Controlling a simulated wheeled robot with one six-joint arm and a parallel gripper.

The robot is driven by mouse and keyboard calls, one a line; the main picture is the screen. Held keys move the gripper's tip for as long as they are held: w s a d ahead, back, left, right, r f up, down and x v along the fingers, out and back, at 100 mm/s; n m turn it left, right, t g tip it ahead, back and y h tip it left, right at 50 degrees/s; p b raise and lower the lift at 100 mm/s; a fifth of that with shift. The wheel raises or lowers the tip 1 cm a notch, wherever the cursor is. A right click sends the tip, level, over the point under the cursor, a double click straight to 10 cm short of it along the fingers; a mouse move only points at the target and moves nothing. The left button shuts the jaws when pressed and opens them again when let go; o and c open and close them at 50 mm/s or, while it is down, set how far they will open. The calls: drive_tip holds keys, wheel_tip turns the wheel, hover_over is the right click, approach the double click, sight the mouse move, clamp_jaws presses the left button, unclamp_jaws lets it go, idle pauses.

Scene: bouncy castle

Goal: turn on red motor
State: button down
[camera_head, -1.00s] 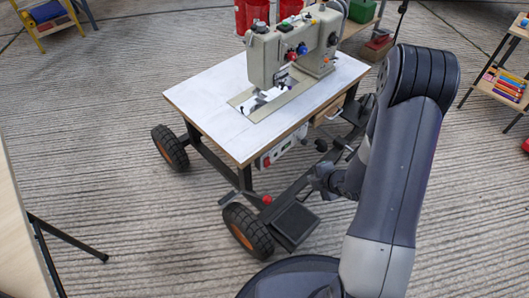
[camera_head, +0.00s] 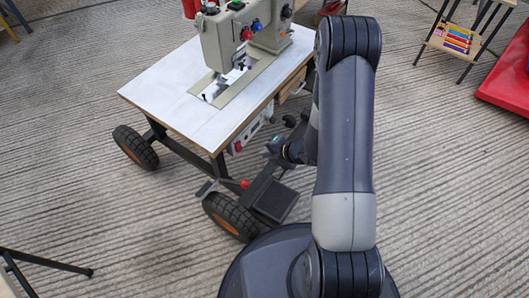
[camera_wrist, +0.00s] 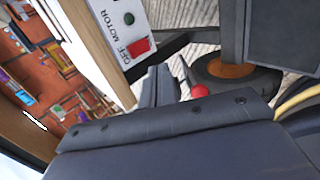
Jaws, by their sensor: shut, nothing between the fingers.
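The sewing machine (camera_head: 232,42) stands on a white-topped wheeled table (camera_head: 160,85). A white switch box (camera_head: 243,140) is fixed under the table's near right edge. In the wrist view the box (camera_wrist: 111,12) carries the words OFF and MOTOR, a red button (camera_wrist: 138,47) and a dark green button (camera_wrist: 129,18). My gripper (camera_wrist: 157,76) is shut and empty, its fingertips just below the red button in the picture; I cannot tell whether they touch. In the head view my gripper (camera_head: 274,148) is low beside the box, partly hidden by my arm.
A red ball knob (camera_head: 245,184) on a lever is near the pedal (camera_head: 275,200) and the front wheel (camera_head: 230,214). A small wooden shelf (camera_head: 455,40) and a red mat (camera_head: 508,82) are at the right. The ribbed floor at lower left is mostly clear.

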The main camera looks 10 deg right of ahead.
sight(239, 146)
drive_tip(key=w+a+r+b+x, duration=0.1)
drive_tip(key=b+x, duration=0.1)
drive_tip(key=x, duration=0.8)
drive_tip(key=shift+w+a+b, duration=0.25)
drive_tip(key=shift+b, duration=0.15)
drive_tip(key=shift+r, duration=0.15)
